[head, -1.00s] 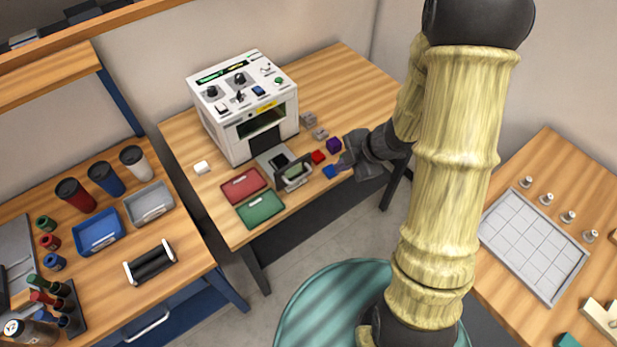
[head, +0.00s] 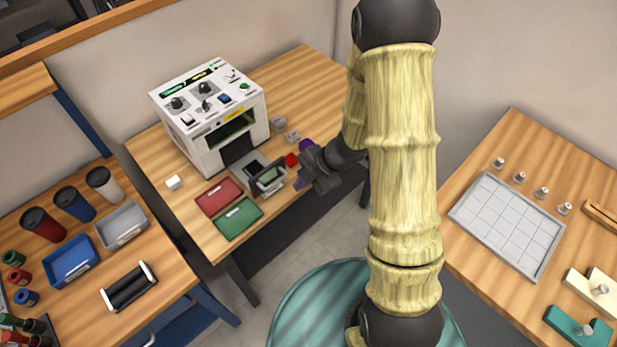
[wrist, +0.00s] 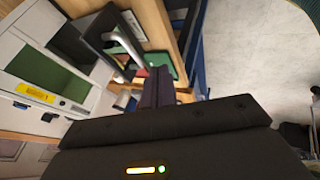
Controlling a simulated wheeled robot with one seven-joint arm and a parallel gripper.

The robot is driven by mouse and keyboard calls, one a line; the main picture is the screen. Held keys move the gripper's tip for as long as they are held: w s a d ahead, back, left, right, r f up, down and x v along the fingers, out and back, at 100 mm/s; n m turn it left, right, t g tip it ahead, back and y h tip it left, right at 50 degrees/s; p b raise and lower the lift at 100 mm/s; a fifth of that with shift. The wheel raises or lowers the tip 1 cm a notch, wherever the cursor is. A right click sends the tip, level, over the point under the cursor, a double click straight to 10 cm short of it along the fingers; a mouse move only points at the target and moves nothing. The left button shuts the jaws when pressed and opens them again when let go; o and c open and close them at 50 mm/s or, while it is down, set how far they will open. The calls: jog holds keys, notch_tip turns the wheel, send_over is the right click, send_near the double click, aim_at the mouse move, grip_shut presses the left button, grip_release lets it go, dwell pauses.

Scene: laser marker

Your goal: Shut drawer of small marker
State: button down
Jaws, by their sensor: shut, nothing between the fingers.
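The small marker is a white machine (head: 205,115) with knobs on top and an open front window, on the middle wooden table. Its drawer (head: 268,178) is pulled out at the front, with a raised front panel and a handle. In the wrist view the drawer's dark panel (wrist: 88,38) and grey bar handle (wrist: 122,42) are close, just beyond and left of my fingers. My gripper (head: 301,183) is shut and empty, just to the right of the drawer front. The wrist view shows its fingers together (wrist: 158,84). I cannot tell whether they touch the drawer.
A red tray (head: 219,196) and a green tray (head: 239,219) lie left of the drawer. A red cube (head: 291,160) and a purple cube (head: 306,145) sit behind my gripper. A white block (head: 174,183) is near the left edge. The right table holds a gridded tray (head: 508,226).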

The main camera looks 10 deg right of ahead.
jog(key=shift+w+a+f+p, duration=0.45)
jog(key=shift+w+a+f, duration=1.45)
jog(key=shift+a+f, duration=0.25)
jog(key=shift+w+a, duration=0.1)
